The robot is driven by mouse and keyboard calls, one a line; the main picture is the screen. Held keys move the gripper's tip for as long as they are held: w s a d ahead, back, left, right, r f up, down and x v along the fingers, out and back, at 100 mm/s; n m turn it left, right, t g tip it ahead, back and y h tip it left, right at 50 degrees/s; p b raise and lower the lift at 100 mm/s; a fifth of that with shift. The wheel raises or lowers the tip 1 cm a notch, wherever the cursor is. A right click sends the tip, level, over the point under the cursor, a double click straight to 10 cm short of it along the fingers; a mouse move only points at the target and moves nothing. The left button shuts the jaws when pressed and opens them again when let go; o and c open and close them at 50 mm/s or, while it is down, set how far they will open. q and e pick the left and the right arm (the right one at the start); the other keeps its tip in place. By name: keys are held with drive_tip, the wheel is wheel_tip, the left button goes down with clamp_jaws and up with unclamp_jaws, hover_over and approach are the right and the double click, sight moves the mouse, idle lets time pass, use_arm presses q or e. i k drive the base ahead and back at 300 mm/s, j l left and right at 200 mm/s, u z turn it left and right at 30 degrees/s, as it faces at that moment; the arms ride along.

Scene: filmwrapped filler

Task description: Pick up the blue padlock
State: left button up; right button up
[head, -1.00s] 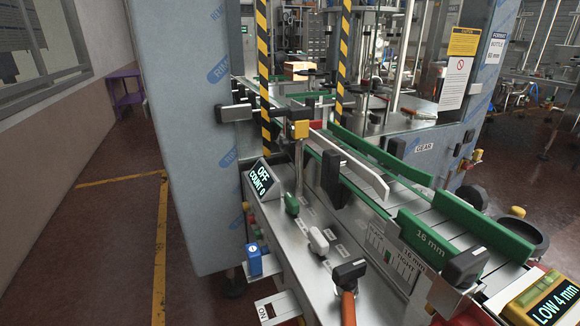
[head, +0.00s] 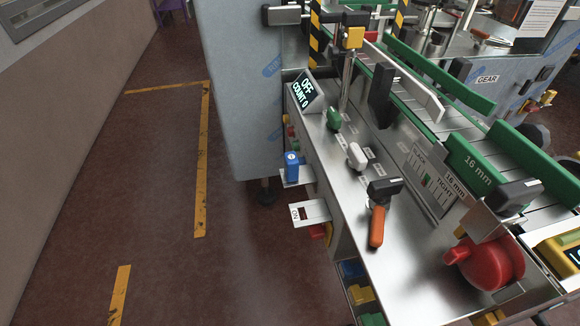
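The blue padlock (head: 291,167) stands upright on a small metal bracket (head: 298,178) that sticks out from the left side of the machine, below the display reading OFF COUNT 0. It has a light round mark near its top. Nothing touches it from my side. Neither of my grippers shows in the head view.
The machine's top panel (head: 345,200) carries green, white and black-and-orange handles (head: 377,226). A red knob (head: 486,264) sits at the lower right. The floor (head: 235,270) left of the machine is clear, with yellow lines.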

sight(291, 161)
drive_tip(key=i+j+z, duration=0.15)
drive_tip(key=j+z, duration=1.15)
drive_tip(key=j, duration=0.15)
drive_tip(key=k+j+z, duration=0.1)
drive_tip(key=j+z, duration=0.35)
